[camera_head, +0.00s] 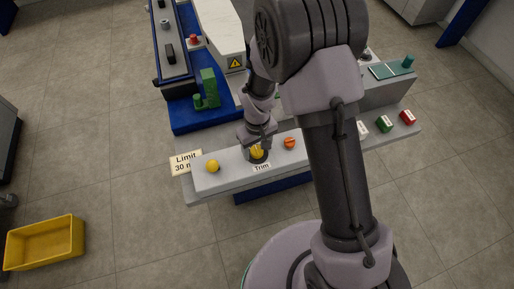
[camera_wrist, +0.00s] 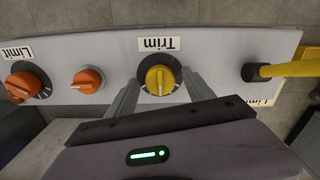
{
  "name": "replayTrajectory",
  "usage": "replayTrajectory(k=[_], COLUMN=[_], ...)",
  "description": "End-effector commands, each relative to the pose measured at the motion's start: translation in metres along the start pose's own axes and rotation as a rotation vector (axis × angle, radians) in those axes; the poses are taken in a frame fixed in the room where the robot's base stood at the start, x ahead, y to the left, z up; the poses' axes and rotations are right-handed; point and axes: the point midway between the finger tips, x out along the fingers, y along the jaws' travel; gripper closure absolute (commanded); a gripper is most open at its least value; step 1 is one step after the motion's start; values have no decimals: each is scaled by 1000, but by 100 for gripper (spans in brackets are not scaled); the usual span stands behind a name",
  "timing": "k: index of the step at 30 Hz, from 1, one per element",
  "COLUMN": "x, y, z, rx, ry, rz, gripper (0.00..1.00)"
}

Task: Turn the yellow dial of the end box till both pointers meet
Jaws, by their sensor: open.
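The yellow dial (camera_wrist: 160,80) sits on a dark round base in the grey front panel of the end box (camera_wrist: 215,48), beside an upside-down "Trim" label (camera_wrist: 158,44). It also shows in the head view (camera_head: 257,152), partly hidden by my gripper (camera_head: 261,139). In the wrist view my gripper (camera_wrist: 160,86) is open, with one finger on each side of the dial. I cannot tell whether the fingers touch it. Pale marks show on the dial and its base, but they are too small to tell whether two pointers meet.
A small orange knob (camera_wrist: 87,80) and a larger orange dial (camera_wrist: 25,82) near a "Limit" label (camera_wrist: 17,52) are left in the wrist view. A yellow-ended lever (camera_wrist: 290,69) sticks out at right. A yellow bin (camera_head: 45,245) stands on the floor, which is otherwise clear nearby.

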Motion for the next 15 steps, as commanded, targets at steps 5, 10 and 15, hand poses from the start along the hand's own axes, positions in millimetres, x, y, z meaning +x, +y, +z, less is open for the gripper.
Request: replayTrajectory(k=[5, 10, 15], x=[0, 0, 0], y=[0, 0, 0], z=[0, 0, 0], rx=[0, 0, 11], ry=[0, 0, 0], rz=[0, 0, 0], gripper=[66, 100, 100])
